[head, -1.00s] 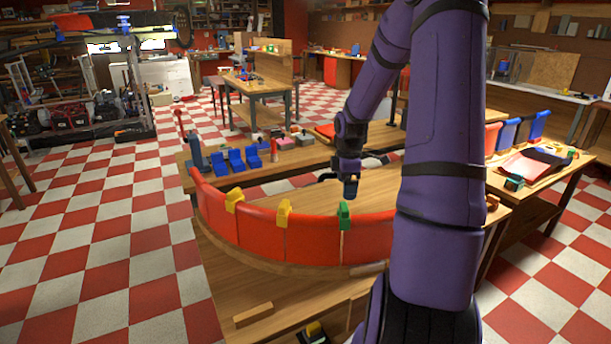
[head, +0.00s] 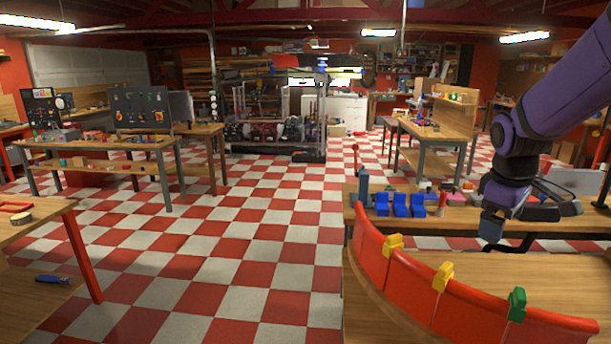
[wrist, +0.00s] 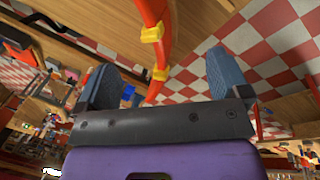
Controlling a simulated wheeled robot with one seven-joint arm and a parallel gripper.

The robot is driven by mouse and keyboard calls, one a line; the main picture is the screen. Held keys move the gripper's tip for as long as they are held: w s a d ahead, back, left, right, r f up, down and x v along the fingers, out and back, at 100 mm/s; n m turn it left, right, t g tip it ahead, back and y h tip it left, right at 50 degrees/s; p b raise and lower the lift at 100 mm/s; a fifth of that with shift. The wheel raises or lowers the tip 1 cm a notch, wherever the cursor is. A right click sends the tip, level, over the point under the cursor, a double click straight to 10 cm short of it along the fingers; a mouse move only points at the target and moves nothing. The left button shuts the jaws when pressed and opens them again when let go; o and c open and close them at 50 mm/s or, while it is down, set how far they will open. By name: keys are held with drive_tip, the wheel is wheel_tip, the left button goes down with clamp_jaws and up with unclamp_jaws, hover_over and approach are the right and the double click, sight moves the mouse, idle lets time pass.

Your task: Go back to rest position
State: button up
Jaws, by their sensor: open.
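My gripper (head: 491,228) hangs from my purple arm at the right of the head view, above the workbench and behind the curved red duct wall (head: 408,280). In the wrist view my gripper (wrist: 160,85) shows two blue-grey fingers spread wide apart, with nothing held between them. The red wall, with yellow clamps (wrist: 152,33) on it, shows beyond the fingers. In the head view, two yellow clamps (head: 442,276) and a green clamp (head: 516,304) sit along the wall's top edge.
Several blue blocks (head: 401,204) stand in a row on the bench behind the wall. A wooden table (head: 40,290) with a blue-handled tool is at the left. The red and white checkered floor (head: 210,270) between is clear.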

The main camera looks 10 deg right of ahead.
drive_tip(key=s+a+r+m+t+y, duration=0.2)
drive_tip(key=s+a+r+m, duration=0.3)
drive_tip(key=s+a, duration=0.9)
wheel_tip(320, 180, up, 3)
drive_tip(key=shift+s+a+r+m+t, duration=0.2)
drive_tip(key=shift+s+m+t, duration=0.1)
drive_tip(key=shift+s+t, duration=0.6)
